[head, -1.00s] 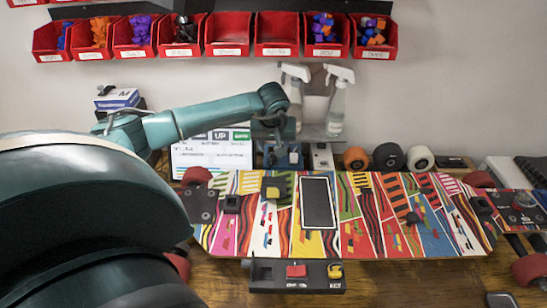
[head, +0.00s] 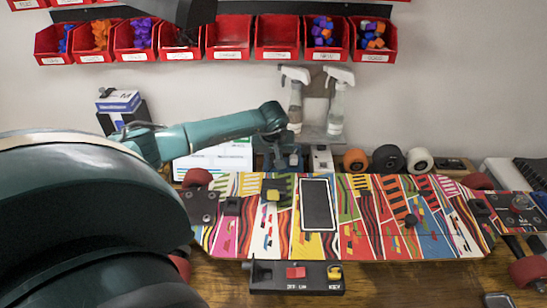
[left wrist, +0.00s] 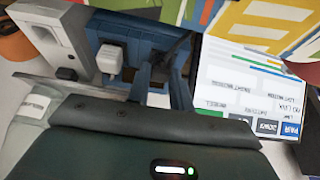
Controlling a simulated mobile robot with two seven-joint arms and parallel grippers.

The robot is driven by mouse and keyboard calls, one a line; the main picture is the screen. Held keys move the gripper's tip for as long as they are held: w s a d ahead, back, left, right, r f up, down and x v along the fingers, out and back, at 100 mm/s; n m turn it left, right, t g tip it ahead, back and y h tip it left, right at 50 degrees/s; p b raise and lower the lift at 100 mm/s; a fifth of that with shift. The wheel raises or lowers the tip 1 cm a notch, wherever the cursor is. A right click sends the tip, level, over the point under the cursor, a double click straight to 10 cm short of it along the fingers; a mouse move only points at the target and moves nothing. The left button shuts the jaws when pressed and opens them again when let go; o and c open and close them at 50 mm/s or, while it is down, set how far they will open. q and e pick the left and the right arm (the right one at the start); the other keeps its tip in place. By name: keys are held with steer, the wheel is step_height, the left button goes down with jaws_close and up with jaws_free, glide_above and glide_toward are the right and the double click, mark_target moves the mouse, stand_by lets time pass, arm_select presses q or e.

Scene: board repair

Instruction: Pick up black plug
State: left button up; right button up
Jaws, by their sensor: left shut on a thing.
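My left gripper (head: 286,163) is low at a blue holder (head: 262,150) behind the skateboard. In the left wrist view the gripper (left wrist: 162,82) has its two fingers at the blue holder (left wrist: 133,36). A dark piece, which looks like the black plug (left wrist: 180,48), is at the fingertips, mostly hidden by them. The gripper is shut on it. I cannot tell whether it is clear of the holder. A white plug (left wrist: 109,59) stands beside the fingers. No right gripper can be made out.
Spray bottles (head: 338,108) and wheels (head: 388,158) stand at the back. Red bins (head: 229,36) line the wall. A printed white sheet (left wrist: 235,85) lies close to the fingers.

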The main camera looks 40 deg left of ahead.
mark_target(273, 157)
arm_select(q)
jaws_close()
arm_select(e)
steer(key=shift+s, duration=0.15)
arm_select(q)
step_height(273, 157, up, 10)
steer(key=b, duration=0.1)
arm_select(e)
steer(key=shift+w+a, duration=0.3)
steer(key=shift+w, duration=0.05)
